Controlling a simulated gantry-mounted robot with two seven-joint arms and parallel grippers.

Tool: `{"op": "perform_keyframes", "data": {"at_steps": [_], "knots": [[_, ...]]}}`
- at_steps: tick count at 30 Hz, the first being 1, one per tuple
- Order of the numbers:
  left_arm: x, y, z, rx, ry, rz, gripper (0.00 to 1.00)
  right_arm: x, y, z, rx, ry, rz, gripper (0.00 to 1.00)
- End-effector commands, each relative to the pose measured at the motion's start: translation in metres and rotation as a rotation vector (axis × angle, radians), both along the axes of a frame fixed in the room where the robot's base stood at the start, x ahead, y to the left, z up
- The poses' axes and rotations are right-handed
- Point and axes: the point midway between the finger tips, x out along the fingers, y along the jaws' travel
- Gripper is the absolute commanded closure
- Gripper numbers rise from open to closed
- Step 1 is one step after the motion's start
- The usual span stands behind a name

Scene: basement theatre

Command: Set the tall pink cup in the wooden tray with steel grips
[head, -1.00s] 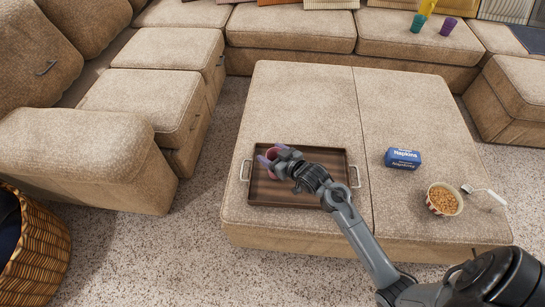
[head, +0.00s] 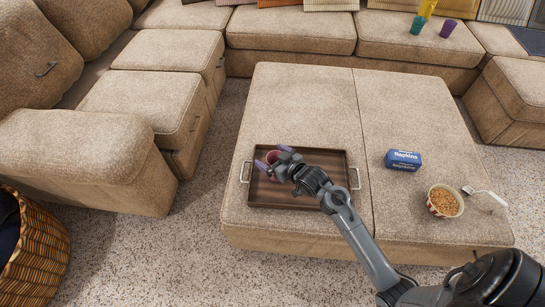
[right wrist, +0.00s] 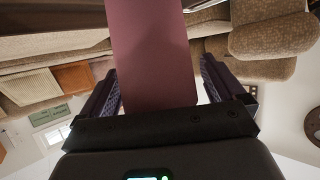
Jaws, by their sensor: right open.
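The tall pink cup (head: 272,157) is at the left part of the wooden tray with steel grips (head: 318,199), partly hidden by my right gripper (head: 274,158). In the right wrist view the cup (right wrist: 152,55) runs between the two fingers of the gripper (right wrist: 157,85), with a narrow gap showing on each side. The right gripper is open around the cup. The cup looks upright; its base is hidden in the head view. My left gripper is not in view.
The tray lies on a beige ottoman (head: 305,95). A blue napkin pack (head: 403,160) and a bowl of snacks (head: 444,201) stand to its right. Several coloured cups, one of them purple (head: 447,28), are on the far sofa. A wicker basket (head: 38,245) is at lower left.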

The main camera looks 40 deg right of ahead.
Motion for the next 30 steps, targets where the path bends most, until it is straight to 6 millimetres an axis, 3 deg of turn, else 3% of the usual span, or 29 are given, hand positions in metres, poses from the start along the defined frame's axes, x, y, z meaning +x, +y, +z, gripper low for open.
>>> {"op": "perform_keyframes", "data": {"at_steps": [5, 18, 26, 30], "knots": [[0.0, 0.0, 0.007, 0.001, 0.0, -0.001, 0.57, -0.014, -0.001, 0.009, 0.0, 0.0, -0.001, 0.04], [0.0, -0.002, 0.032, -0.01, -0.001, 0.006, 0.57, -0.085, -0.002, 0.039, 0.0, 0.001, 0.0, 0.04], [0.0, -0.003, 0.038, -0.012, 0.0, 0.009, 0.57, -0.109, 0.0, 0.046, -0.005, 0.018, 0.001, 0.04], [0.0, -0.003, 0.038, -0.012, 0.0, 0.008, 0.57, -0.124, 0.015, 0.04, -0.037, 0.119, -0.001, 0.04]]}}
